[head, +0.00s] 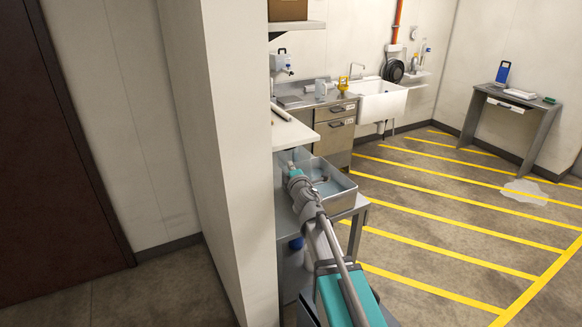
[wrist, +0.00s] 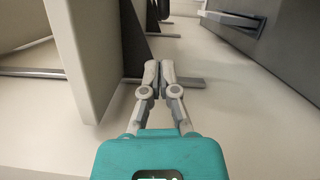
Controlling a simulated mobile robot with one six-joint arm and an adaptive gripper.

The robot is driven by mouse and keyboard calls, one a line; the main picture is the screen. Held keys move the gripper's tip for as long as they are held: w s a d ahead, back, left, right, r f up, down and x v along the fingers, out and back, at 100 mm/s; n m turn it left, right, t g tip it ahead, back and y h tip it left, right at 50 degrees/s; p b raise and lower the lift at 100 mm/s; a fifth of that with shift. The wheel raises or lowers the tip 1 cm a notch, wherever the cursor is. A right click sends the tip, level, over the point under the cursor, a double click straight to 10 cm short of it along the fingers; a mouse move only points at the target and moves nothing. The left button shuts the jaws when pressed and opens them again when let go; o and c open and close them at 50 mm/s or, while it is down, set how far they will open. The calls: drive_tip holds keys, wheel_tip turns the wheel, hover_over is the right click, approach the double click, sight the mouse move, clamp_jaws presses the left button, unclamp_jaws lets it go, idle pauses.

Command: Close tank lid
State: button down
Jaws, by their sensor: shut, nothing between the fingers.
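An open-topped metal tank (head: 338,200) stands on a grey metal stand near the end of the wall, in the head view. My arm reaches across its left side. My gripper (wrist: 159,68) is shut and empty in the wrist view, its two fingers together, pointing away from the camera. In the wrist view a pale upright panel (wrist: 84,50) stands just left of the fingers, apart from them. I cannot tell whether it is the lid. A white flat board (head: 292,134) shows above the tank's left back side in the head view. The gripper's tips are unclear there.
A white wall end (head: 215,150) stands close left of my arm. A steel counter with drawers (head: 335,125) and a white sink (head: 381,102) are behind the tank. A grey side table (head: 512,110) is at the far right. The yellow-striped floor (head: 450,215) is mostly free.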

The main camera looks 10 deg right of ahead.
drive_tip(key=w+d, duration=0.3)
drive_tip(key=w, duration=0.7)
drive_tip(key=shift+r+p, duration=0.35)
drive_tip(key=shift+r, duration=0.05)
drive_tip(key=shift+d, duration=0.1)
